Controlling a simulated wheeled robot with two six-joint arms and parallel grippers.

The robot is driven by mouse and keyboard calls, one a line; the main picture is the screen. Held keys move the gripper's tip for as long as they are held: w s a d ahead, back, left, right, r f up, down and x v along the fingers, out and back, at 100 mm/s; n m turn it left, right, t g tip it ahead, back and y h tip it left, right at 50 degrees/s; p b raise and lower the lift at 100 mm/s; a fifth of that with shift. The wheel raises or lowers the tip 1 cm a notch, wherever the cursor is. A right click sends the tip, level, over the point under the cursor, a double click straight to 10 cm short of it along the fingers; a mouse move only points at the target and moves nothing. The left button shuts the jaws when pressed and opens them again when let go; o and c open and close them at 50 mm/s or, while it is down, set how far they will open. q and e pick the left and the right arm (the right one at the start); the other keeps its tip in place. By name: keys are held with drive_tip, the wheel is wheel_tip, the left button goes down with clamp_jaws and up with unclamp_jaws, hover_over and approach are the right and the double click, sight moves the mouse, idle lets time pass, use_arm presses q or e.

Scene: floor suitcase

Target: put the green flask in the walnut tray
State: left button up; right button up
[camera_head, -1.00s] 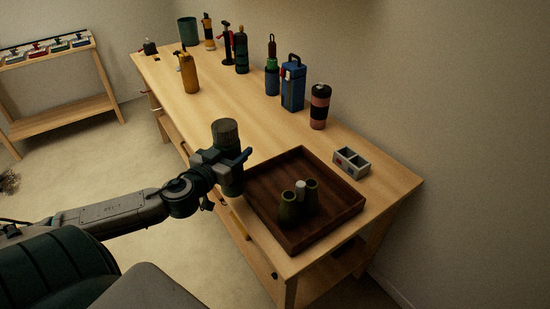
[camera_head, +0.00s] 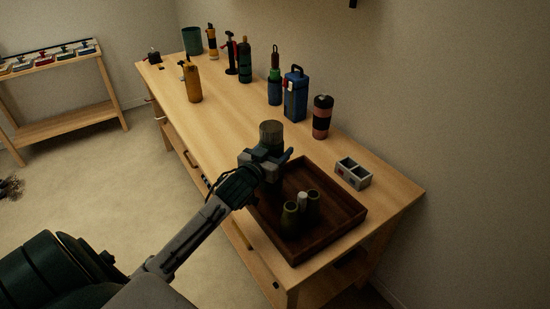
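A dark, greenish flask (camera_head: 271,132) with a ribbed grey-brown lid stands upright in my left gripper (camera_head: 268,161). The gripper appears shut around its body, and the fingers and wrist hide much of it. The tray is dark brown, with low walls, at the near end of the workbench. Inside it stand two olive-green tapered pieces (camera_head: 290,219) with a small white cylinder (camera_head: 302,200) between them. My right gripper is not in view.
A grey two-compartment box (camera_head: 353,173) sits behind the tray. A pink-and-black bottle (camera_head: 322,117), a blue lantern-like case (camera_head: 295,94) and several bottles line the wall side. A yellow bottle (camera_head: 193,82) stands farther back. The bench middle (camera_head: 235,110) is clear.

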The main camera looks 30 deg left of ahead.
use_arm(q)
wheel_tip(320, 180, down, 4)
drive_tip(key=shift+r, duration=0.25)
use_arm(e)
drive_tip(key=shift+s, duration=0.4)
use_arm(q)
drive_tip(key=shift+f, duration=0.1)
drive_tip(key=o, duration=1.3)
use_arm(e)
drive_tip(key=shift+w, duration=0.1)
use_arm(q)
drive_tip(key=shift+s, duration=0.15)
drive_tip(key=s+d+b, duration=0.1)
drive_tip(key=s+b, duration=0.1)
drive_tip(key=s, duration=0.9)
drive_tip(key=shift+s+r, duration=0.35)
drive_tip(key=shift+r, duration=0.05)
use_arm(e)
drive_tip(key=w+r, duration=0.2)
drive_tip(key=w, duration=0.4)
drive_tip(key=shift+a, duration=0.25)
